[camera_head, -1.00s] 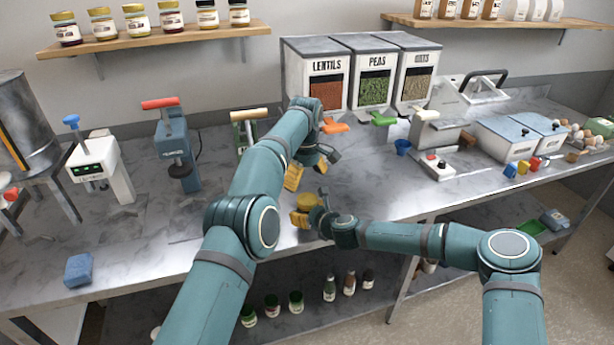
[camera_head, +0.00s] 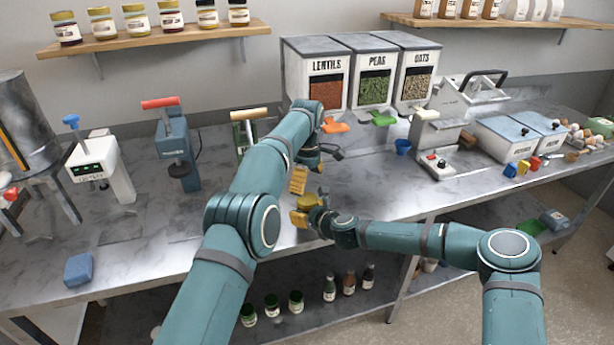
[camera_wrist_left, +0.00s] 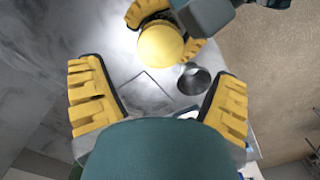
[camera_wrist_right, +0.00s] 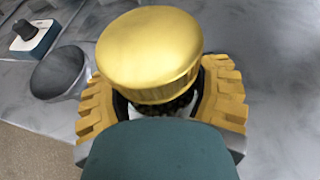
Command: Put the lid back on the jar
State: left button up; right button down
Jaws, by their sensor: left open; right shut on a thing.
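The round gold lid (camera_head: 309,201) sits on top of the jar (camera_wrist_right: 160,108), whose dark contents and pale label show just below the lid in the right wrist view. I cannot tell whether the lid is screwed tight. My right gripper (camera_head: 301,213) is shut around the jar, one yellow finger on each side. My left gripper (camera_head: 299,181) is open and empty, apart from the lid. In the left wrist view its fingers are spread wide and the lid (camera_wrist_left: 161,45) lies beyond them. Most of the jar's body is hidden by the grippers and lid.
A dark round object (camera_wrist_right: 58,72) stands near the jar. Lentil, pea and oat bins (camera_head: 318,68) stand at the back. Bench presses (camera_head: 178,145) and a blue block (camera_head: 79,269) are at left. The bench front between them is mostly clear.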

aim_at(307, 198)
pick_arm(q)
jog(key=shift+f, duration=3.1)
jog(key=c, duration=1.3)
jog(key=m, duration=0.6)
jog(key=shift+m, duration=0.3)
jog(key=m, duration=0.6)
jog(key=o, duration=1.3)
jog(key=shift+c, duration=0.2)
